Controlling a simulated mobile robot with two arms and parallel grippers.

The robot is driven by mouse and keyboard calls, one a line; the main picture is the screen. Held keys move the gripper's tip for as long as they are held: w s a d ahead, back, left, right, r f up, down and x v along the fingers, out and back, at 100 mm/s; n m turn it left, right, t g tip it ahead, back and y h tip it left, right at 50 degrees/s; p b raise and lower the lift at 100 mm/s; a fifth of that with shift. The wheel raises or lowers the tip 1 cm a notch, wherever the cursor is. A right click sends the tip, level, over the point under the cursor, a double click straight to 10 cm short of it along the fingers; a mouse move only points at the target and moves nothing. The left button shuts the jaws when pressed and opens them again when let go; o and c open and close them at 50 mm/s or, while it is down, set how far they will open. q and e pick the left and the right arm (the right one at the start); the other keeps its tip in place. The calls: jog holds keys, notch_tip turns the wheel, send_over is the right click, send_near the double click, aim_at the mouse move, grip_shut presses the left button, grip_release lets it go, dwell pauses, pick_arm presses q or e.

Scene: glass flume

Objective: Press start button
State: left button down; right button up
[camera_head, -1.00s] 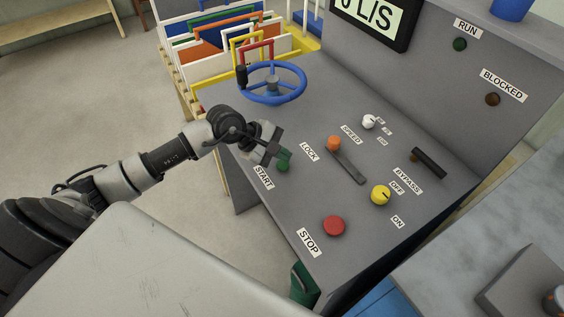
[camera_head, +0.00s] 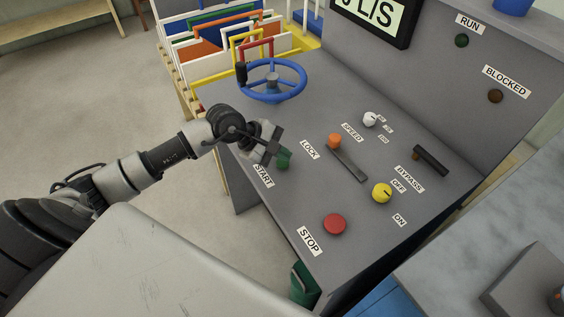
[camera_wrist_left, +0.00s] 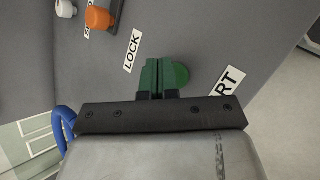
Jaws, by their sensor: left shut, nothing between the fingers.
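The green start button (camera_head: 284,163) sits on the sloping grey console top, beside the START label (camera_head: 264,175). My left gripper (camera_head: 278,155) is right at the button and partly covers it in the head view. In the left wrist view the gripper's green-tipped fingers (camera_wrist_left: 160,77) are together and empty. The round green button (camera_wrist_left: 181,75) shows just behind and to the right of the tips there. I cannot tell whether the tips touch it or whether it is pushed in. My right gripper is not in view.
A red stop button (camera_head: 334,224), a yellow knob (camera_head: 382,193) and an orange-knobbed lever (camera_head: 335,142) are on the console. A blue handwheel (camera_head: 272,82) stands behind my gripper. The RUN lamp (camera_head: 461,41) looks dark green, the BLOCKED lamp (camera_head: 495,96) dark brown.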

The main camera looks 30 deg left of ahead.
aim_at(283, 164)
pick_arm(q)
jog(key=shift+f+b, duration=0.6)
jog(key=shift+b, duration=0.05)
dwell(0.8)
jog(key=shift+r, duration=0.1)
jog(key=shift+r+p, duration=0.4)
jog(key=shift+r, duration=0.45)
notch_tip(283, 164, up, 6)
jog(key=p, duration=0.3)
jog(key=shift+d, duration=0.1)
dwell(0.6)
